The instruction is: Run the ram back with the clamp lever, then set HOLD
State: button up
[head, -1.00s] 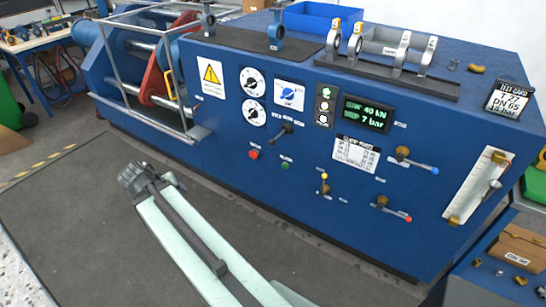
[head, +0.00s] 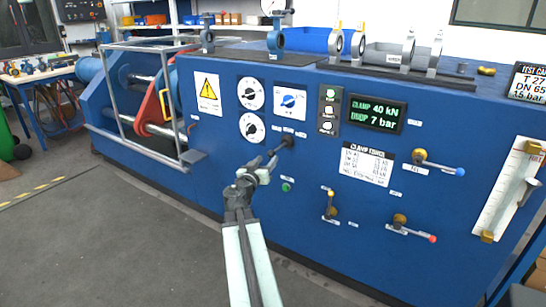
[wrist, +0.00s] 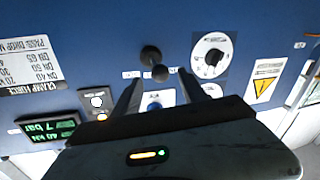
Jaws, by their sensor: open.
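The black clamp lever (head: 287,142) sticks out of the blue panel, its end near my gripper (head: 264,167). In the wrist view, the lever's black knob (wrist: 160,73) lies between the tips of my open gripper (wrist: 160,76). I cannot tell whether the fingers touch it. Small labels sit around the lever, too small to read surely. The press with a red plate (head: 150,108) and shiny bars is at the left, behind a grey guard rail. The display (head: 376,113) reads CLAMP 40 kN, DROP 7 bar. A lamp column (head: 328,109) is beside it.
A green button (head: 286,187) is just below my gripper. A yellow-tipped lever (head: 331,205), a blue-tipped lever (head: 438,164) and a red-tipped lever (head: 412,228) are to the right. Valve discs (head: 335,43) stand on top. The floor in front is clear.

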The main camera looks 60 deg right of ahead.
aim_at(270, 157)
jog(key=d, duration=0.2)
jog(key=w+d, duration=0.1)
jog(key=d, duration=0.2)
jog(key=shift+d, duration=0.3)
grip_shut()
dwell(1.0)
